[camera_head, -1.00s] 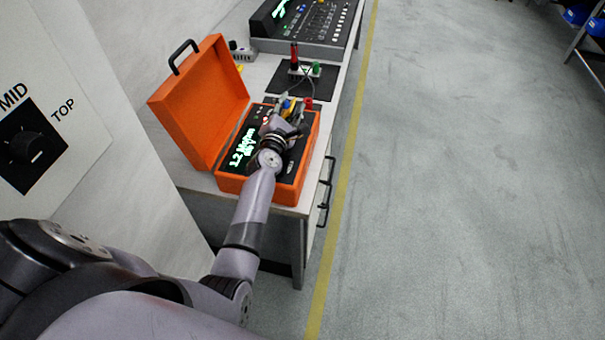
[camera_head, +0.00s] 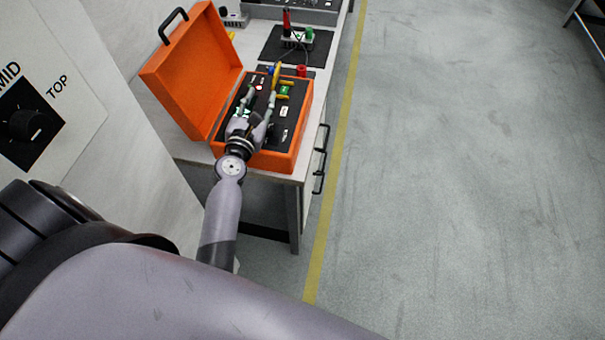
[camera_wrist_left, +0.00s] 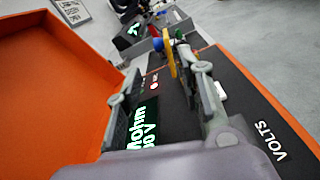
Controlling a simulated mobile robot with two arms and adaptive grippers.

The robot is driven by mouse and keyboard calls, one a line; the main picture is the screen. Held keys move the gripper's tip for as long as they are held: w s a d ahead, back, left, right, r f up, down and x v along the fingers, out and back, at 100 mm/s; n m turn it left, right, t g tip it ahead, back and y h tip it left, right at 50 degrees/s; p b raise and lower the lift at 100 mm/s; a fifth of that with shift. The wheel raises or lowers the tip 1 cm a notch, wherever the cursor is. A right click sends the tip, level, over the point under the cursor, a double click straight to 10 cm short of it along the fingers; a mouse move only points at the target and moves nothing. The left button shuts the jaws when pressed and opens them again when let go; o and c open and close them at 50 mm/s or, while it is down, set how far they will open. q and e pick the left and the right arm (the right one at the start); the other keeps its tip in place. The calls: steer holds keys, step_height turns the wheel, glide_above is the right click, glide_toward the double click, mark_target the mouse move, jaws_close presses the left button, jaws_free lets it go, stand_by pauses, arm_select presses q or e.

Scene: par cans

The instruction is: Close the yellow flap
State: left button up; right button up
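The yellow flap (camera_head: 277,70) stands tilted up at the far part of the orange case's black panel (camera_head: 284,125). In the left wrist view the yellow flap (camera_wrist_left: 170,52) shows as a narrow upright piece with a blue part beside it. My left gripper (camera_head: 259,98) is over the panel, on the near side of the flap. Its fingers are apart with nothing between them; in the left wrist view the gripper (camera_wrist_left: 167,76) points toward the flap. I cannot tell whether the right fingertip touches the flap. My right gripper is not in view.
The orange lid (camera_head: 195,75) stands open at the left of the case. A lit green display (camera_wrist_left: 142,125) lies under the fingers. Red and green plugs (camera_head: 309,34) stand on a box behind the case.

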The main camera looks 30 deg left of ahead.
arm_select(q)
steer(key=v, duration=0.5)
steer(key=shift+s+b, duration=0.35)
steer(key=d+m+h, duration=0.2)
steer(key=d+m, duration=0.1)
steer(key=m, duration=0.1)
steer(key=d+m+g+h, duration=0.1)
steer(key=d+m+h, duration=0.1)
steer(key=d+m, duration=0.1)
steer(key=s+d+m+h, duration=0.1)
steer(key=d+m+h, duration=0.1)
steer(key=m, duration=0.3)
steer(key=shift+d+f+g, duration=0.3)
steer(key=shift+d+f, duration=0.05)
steer(key=shift+d, duration=0.55)
steer(key=s+d+f+m+g+h, duration=0.2)
steer(key=s+d+f+m+g, duration=0.2)
steer(key=m, duration=0.7)
steer(key=s+d, duration=0.2)
steer(key=d, duration=0.1)
steer(key=shift+f+m+g+h, duration=0.4)
